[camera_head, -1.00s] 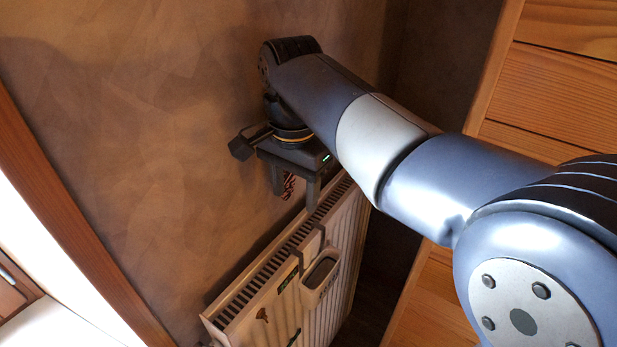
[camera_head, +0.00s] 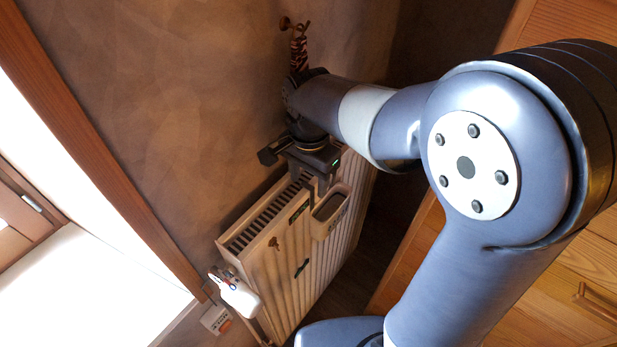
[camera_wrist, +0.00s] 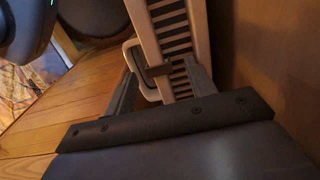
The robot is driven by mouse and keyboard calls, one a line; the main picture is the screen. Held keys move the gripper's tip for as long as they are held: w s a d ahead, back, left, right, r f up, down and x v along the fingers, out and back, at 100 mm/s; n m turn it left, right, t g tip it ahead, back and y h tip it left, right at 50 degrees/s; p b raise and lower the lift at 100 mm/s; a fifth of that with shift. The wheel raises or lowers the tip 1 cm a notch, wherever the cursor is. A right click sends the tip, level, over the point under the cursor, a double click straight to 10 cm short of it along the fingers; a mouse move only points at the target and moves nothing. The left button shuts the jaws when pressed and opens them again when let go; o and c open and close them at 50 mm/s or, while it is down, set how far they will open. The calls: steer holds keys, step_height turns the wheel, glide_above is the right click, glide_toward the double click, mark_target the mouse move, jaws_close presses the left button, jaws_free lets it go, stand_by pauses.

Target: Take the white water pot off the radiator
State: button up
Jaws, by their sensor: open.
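The white water pot (camera_head: 330,206), an open-topped holder, hangs on the front face of the radiator (camera_head: 283,240) near its top edge. My gripper (camera_head: 312,182) is open and empty, pointing down over the radiator's top beside the pot. In the wrist view, the two fingers (camera_wrist: 163,82) stand apart on either side of the pot's rim (camera_wrist: 128,55) and the radiator's top grille (camera_wrist: 176,40). A dark hook or strap lies across the rim there. I cannot tell whether the fingers touch the pot.
The wall (camera_head: 180,110) is close behind the radiator. A wooden cabinet (camera_head: 575,270) stands at the right. A dark twisted cord (camera_head: 299,48) hangs on the wall above my wrist.

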steer(key=shift+f, duration=0.4)
jaws_close()
stand_by(0.4)
